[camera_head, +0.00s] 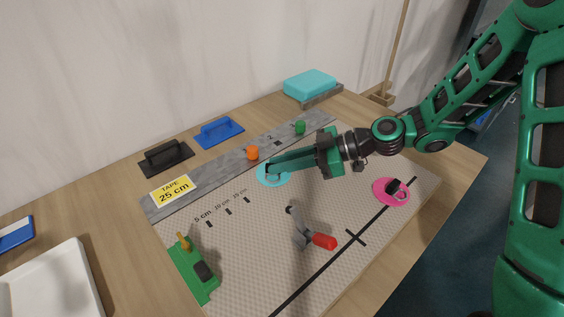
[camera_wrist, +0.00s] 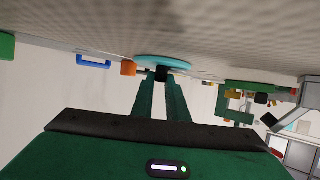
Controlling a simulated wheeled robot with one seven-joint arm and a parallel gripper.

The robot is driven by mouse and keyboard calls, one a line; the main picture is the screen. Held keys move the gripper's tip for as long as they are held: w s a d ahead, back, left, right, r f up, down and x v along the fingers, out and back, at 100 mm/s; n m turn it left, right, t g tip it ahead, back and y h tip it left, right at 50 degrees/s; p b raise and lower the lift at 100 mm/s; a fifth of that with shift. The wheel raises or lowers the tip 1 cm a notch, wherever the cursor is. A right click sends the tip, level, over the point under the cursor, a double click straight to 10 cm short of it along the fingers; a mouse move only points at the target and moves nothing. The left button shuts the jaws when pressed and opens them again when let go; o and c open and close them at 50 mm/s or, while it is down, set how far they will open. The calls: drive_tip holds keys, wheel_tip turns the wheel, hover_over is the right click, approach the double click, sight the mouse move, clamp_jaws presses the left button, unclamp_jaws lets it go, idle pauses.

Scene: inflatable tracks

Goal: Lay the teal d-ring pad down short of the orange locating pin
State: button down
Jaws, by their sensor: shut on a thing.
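The teal d-ring pad (camera_head: 279,181) is a round disc lying flat at or just above the grey textured mat. My gripper (camera_head: 271,169) is over it, shut on its dark ring. In the wrist view the teal pad (camera_wrist: 175,61) shows edge-on, with the dark ring between my fingertips (camera_wrist: 162,76). I cannot tell whether the pad touches the mat. The orange locating pin (camera_head: 252,153) stands on the grey strip just behind and left of the pad. The orange pin also shows in the wrist view (camera_wrist: 128,68), beside the pad with a small gap.
A green pin (camera_head: 300,128) stands farther along the strip. A pink pad (camera_head: 391,192) lies at right. A red-handled tool (camera_head: 322,241) and a green block (camera_head: 196,270) are in front. Black (camera_head: 166,158) and blue (camera_head: 219,132) handled tools lie behind the strip.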

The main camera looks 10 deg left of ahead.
drive_tip(key=c, duration=1.7)
unclamp_jaws()
drive_tip(key=shift+c, duration=0.2)
drive_tip(key=v, duration=1.2)
drive_tip(key=shift+r, duration=0.1)
drive_tip(key=shift+s, duration=0.1)
